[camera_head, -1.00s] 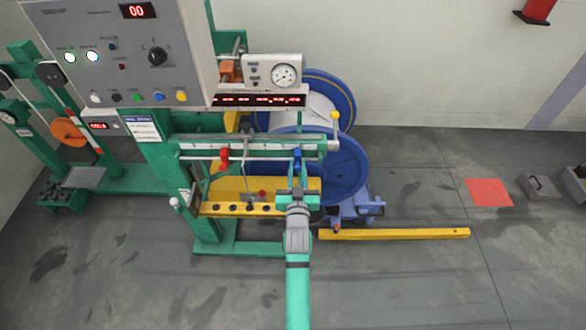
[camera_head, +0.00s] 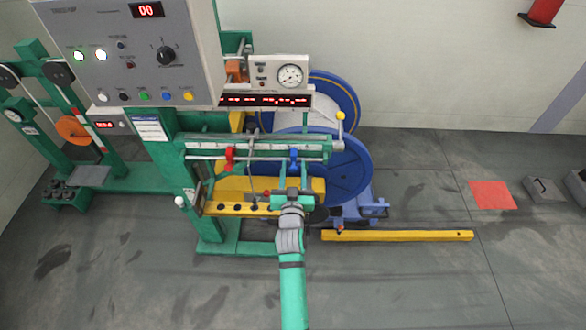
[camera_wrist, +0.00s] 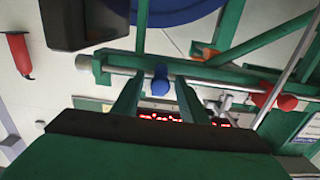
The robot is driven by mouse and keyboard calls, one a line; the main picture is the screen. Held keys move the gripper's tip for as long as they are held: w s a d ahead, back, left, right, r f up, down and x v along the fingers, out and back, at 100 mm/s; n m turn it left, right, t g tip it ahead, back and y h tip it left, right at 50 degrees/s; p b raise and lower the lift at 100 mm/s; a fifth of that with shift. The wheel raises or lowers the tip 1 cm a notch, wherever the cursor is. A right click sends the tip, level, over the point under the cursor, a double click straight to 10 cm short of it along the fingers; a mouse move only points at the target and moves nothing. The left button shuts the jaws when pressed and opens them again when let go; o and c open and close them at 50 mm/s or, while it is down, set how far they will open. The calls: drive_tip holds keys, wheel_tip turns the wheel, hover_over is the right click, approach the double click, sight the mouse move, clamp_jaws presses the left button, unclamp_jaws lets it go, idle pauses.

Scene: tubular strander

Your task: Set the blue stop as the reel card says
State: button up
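The blue stop (camera_head: 294,158) sits on the scaled rail (camera_head: 255,145) of the green machine, right of the red stop (camera_head: 229,158). My gripper (camera_head: 292,190) is just below and in front of the blue stop. In the wrist view, the blue stop (camera_wrist: 160,80) lies between my two fingertips (camera_wrist: 158,88), with a gap showing on each side. My gripper is open. The red stop (camera_wrist: 275,98) is at the right there. A white card with a blue header (camera_head: 149,129) hangs left of the rail; its print is too small to read.
A grey control panel (camera_head: 130,50) overhangs the rail's left end. A gauge box (camera_head: 279,73) and a red-digit display (camera_head: 262,101) are behind the rail. The blue reel (camera_head: 345,170) stands behind its right end. A yellow bar (camera_head: 398,235) lies on the floor.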

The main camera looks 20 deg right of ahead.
drive_tip(key=v, duration=1)
drive_tip(key=shift+s+a, duration=0.2)
drive_tip(key=shift+s, duration=0.1)
drive_tip(key=s+a+f+n+y, duration=0.1)
drive_tip(key=s+a+f+y, duration=0.15)
drive_tip(key=s+a, duration=0.5)
drive_tip(key=s+a+f+n+y, duration=0.1)
drive_tip(key=s+a+f, duration=0.2)
drive_tip(key=s+a, duration=0.4)
drive_tip(key=s+a+r+n+y, duration=0.1)
drive_tip(key=s+a+r+y, duration=0.1)
drive_tip(key=s, duration=0.8)
drive_tip(key=s+a+r+n+g+y, duration=0.1)
drive_tip(key=s+a+r+n+y, duration=0.1)
drive_tip(key=s, duration=0.8)
drive_tip(key=shift+a+r, duration=0.9)
drive_tip(key=shift+a, duration=0.1)
